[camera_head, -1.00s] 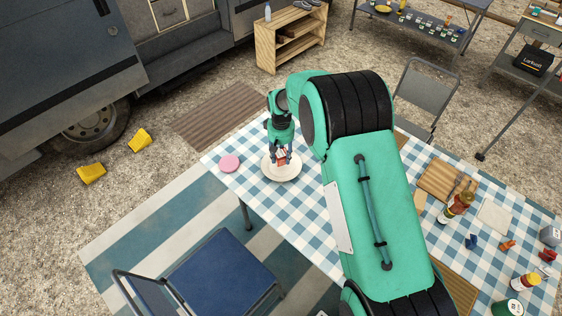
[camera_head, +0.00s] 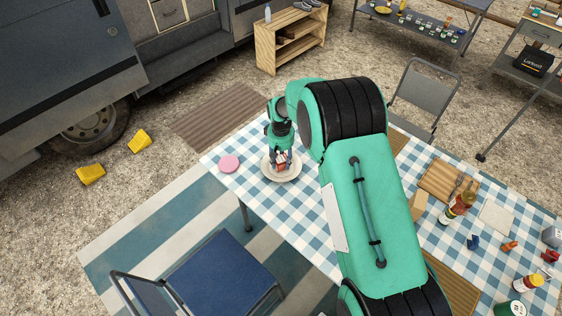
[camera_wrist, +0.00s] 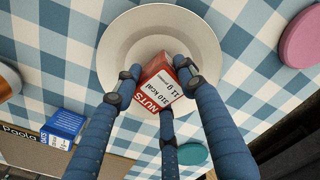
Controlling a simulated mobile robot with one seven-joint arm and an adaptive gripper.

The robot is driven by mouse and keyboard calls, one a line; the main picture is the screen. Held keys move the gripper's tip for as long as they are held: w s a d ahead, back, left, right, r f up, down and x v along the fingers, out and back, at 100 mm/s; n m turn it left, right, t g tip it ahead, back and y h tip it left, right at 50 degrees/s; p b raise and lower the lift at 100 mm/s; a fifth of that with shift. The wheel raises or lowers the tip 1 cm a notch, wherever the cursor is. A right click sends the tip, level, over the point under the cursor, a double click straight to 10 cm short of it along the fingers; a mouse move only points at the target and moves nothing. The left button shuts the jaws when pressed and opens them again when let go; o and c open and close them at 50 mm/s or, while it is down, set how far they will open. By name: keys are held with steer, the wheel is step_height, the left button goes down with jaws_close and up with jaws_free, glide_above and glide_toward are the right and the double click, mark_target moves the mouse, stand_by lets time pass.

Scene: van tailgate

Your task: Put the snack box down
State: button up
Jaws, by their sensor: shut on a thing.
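The snack box (camera_wrist: 158,84) is a small red and white carton with "NUTS" printed on it. My gripper (camera_wrist: 160,88) is shut on it, with blue fingers on its sides. In the wrist view the box overlaps the lower middle of a cream plate (camera_wrist: 117,55). In the head view my gripper (camera_head: 281,160) and the box (camera_head: 282,167) are over the plate (camera_head: 293,175) on the checked table. I cannot tell whether the box touches the plate.
A pink disc (camera_head: 229,163) lies left of the plate. The wrist view also shows a blue box (camera_wrist: 64,124) and a teal disc (camera_wrist: 193,154). Bottles and a wooden board (camera_head: 447,181) are at the table's right. A folding chair (camera_head: 222,272) stands in front.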

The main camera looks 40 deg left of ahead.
mark_target(281, 159)
steer(key=shift+f, duration=0.15)
steer(key=o, duration=1.2)
step_height(281, 159, up, 12)
steer(key=p, duration=0.2)
steer(key=shift+p, duration=0.3)
stand_by(0.4)
